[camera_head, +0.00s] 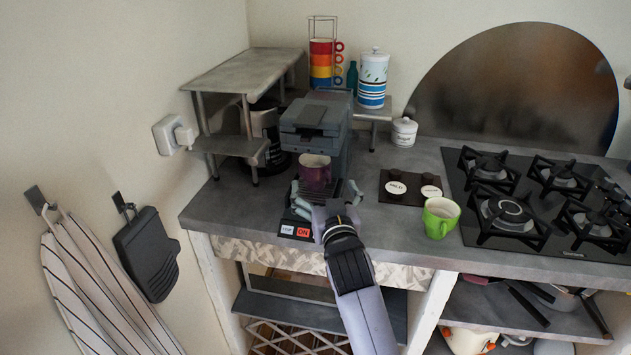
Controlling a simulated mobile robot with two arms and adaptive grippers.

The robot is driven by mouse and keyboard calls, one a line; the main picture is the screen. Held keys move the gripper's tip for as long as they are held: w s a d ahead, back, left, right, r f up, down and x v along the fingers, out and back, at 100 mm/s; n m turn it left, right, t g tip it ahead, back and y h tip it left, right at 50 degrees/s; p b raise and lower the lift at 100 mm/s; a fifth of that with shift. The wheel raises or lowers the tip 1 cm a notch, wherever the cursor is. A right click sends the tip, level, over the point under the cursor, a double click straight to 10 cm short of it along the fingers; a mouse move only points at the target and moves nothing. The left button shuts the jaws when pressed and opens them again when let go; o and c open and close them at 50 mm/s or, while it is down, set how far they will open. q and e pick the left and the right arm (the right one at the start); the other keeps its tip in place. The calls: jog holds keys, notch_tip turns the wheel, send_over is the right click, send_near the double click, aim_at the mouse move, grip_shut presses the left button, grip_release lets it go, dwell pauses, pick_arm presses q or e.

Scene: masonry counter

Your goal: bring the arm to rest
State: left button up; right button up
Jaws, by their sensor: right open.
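My right arm reaches up from the bottom of the head view to the counter front. Its gripper (326,192) is open, with its fingers spread apart in front of the coffee machine (318,120). A dark purple mug (315,166) stands under the machine's head, just beyond the fingers. The lower part of the mug is hidden by the gripper, and I cannot tell whether the fingers touch it. My left gripper is not in view.
A red ON switch panel (303,231) lies left of the gripper. A green mug (440,217) stands to the right, before the gas hob (540,200) and a dark two-button panel (408,188). A metal shelf (243,72) stands at the left. The front-left counter is clear.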

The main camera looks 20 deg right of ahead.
jog(key=s+f+g, duration=0.4)
jog(key=s+f, duration=0.3)
jog(key=f, duration=0.3)
jog(key=s+a+f+n+g+y, duration=0.15)
jog(key=s+f+g, duration=0.45)
jog(key=s, duration=0.8)
jog(key=s+a+f+n+g+y, duration=0.15)
jog(key=s+f+g, duration=0.25)
jog(key=s+f, duration=0.7)
jog(key=s+f+n+g, duration=0.1)
jog(key=s+f, duration=0.2)
jog(key=f, duration=1)
jog(key=s+f+g, duration=0.1)
jog(key=s+f, duration=0.2)
jog(key=f, duration=0.9)
jog(key=s+d+f, duration=0.2)
jog(key=s+f, duration=0.5)
jog(key=s, duration=0.1)
jog(key=s+d+f, duration=0.1)
jog(key=s+f, duration=0.6)
jog(key=s, duration=0.1)
jog(key=shift+s+d+f+g, duration=0.2)
jog(key=shift+d+f+g, duration=0.15)
jog(key=shift+f+g, duration=0.05)
